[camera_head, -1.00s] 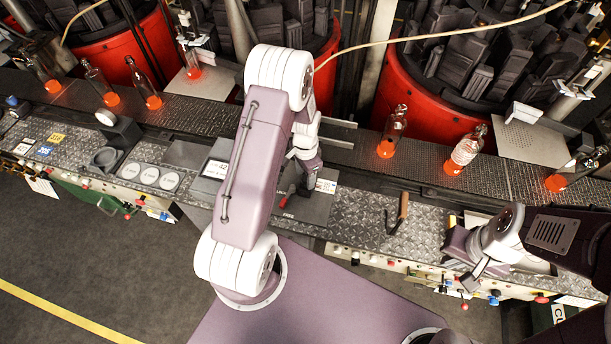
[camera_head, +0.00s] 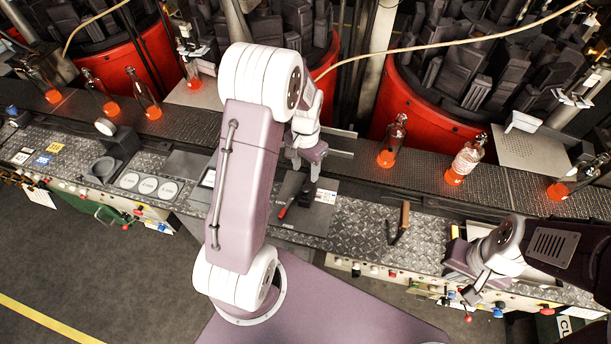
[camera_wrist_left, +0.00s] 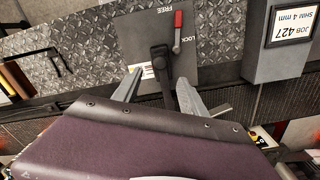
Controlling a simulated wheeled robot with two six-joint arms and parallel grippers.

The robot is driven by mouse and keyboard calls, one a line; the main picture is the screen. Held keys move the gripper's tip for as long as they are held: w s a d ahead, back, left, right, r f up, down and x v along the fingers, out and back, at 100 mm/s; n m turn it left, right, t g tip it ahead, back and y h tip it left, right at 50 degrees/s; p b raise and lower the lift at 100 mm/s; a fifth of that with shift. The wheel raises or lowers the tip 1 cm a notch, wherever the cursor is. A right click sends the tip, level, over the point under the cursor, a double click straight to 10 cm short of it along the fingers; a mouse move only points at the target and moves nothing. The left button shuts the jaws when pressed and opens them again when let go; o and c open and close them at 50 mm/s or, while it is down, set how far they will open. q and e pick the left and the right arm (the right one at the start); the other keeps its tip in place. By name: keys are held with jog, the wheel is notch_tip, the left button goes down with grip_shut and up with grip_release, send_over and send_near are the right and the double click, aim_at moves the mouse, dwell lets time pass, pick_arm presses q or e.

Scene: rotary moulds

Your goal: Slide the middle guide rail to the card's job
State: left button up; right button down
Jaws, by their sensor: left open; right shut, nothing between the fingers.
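The lock plate (camera_wrist_left: 215,68), marked FREE and LOCK, carries a red-handled lever (camera_wrist_left: 178,30); the red lever also shows in the head view (camera_head: 284,209). A black upright handle (camera_wrist_left: 160,62) stands on the plate beside the lever. My left gripper (camera_wrist_left: 159,80) is open, its fingers either side of the black handle in this view; contact cannot be told. In the head view my left gripper (camera_head: 306,190) is over the plate. The job card (camera_wrist_left: 291,27) reads JOB 427, SHIM 4 mm. The middle guide rail cannot be clearly picked out. My right gripper (camera_head: 474,280) is shut and empty.
A conveyor (camera_head: 250,125) with several glowing bottles runs behind the bench. Round discs (camera_head: 147,186) lie left of the card. A wooden-handled tool (camera_head: 402,220) lies on the tread plate (camera_head: 350,222) to the right. Red mould drums (camera_head: 400,110) stand behind.

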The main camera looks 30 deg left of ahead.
aim_at(306, 187)
pick_arm(q)
notch_tip(306, 187, down, 9)
jog(key=shift+w+f+n+p, duration=0.1)
jog(key=shift+w+n+p, duration=0.05)
jog(key=shift+n+p, duration=1)
grip_shut()
dwell(0.7)
